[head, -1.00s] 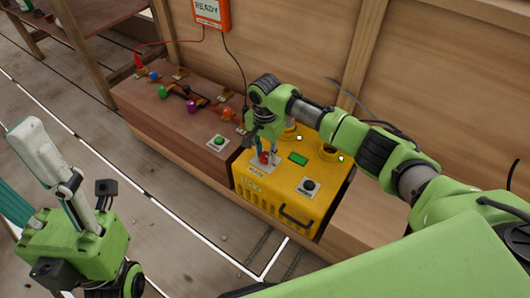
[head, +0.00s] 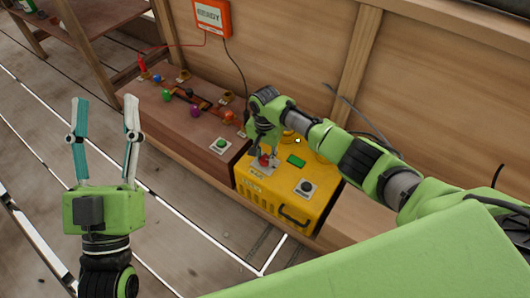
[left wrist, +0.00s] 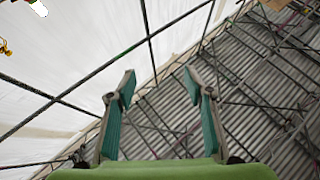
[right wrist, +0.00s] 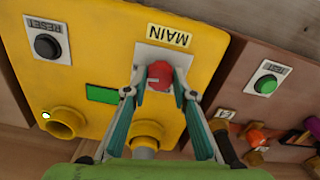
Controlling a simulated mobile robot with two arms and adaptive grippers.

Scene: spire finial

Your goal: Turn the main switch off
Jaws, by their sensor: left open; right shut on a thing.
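The main switch is a red knob (right wrist: 160,74) on a pale plate, beside a MAIN label (right wrist: 169,35), on top of the yellow box (right wrist: 95,30). In the head view the red knob (head: 264,160) is partly covered by my right gripper (head: 262,163), which points down at it. In the right wrist view the fingertips of my right gripper (right wrist: 161,82) are shut on the knob's sides. My left gripper (head: 106,106) is open and empty, fingers up, well left of the box. Its spread fingers also show in the left wrist view (left wrist: 160,82).
The yellow box also has a black RESET button (right wrist: 47,46), a green display (right wrist: 101,94) and yellow sockets (right wrist: 62,122). A green TEST button (head: 221,143) is on the brown bench beside it.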

